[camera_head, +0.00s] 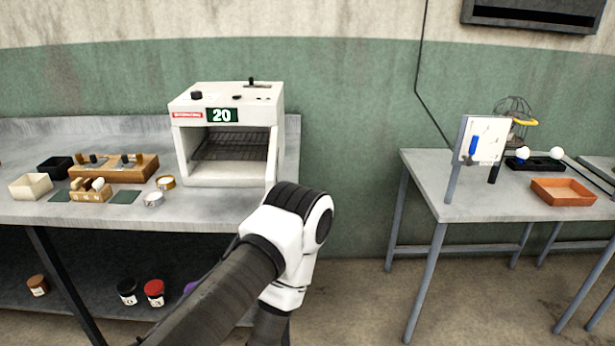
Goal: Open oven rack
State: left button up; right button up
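A white box oven (180,147) stands on the left metal table. A red label and a display reading 20 sit on its upper front. Its front is open, and a dark wire rack (232,146) lies inside the cavity, above the pale floor. The rack appears to be within the oven. One of my arms rises from the bottom and bends in front of the table's right end, overlapping the oven's lower right corner in the picture. Its gripper is hidden or out of frame. My other gripper is not in view.
The left table (215,212) holds a white bin (30,186), a black bin (54,168), wooden holders (115,168) and small round tins (154,199) left of the oven. Jars stand on its lower shelf. A gap separates it from the right table (425,175), which bears an orange tray (562,192).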

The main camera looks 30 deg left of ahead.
aim_at(220, 156)
jog(key=i+l+u, duration=0.1)
jog(key=u, duration=0.3)
jog(key=i+l+u, duration=0.1)
jog(key=u, duration=0.3)
jog(key=i+l+u, duration=0.1)
jog(key=u, duration=0.25)
jog(key=l+u, duration=0.4)
jog(key=j, duration=0.1)
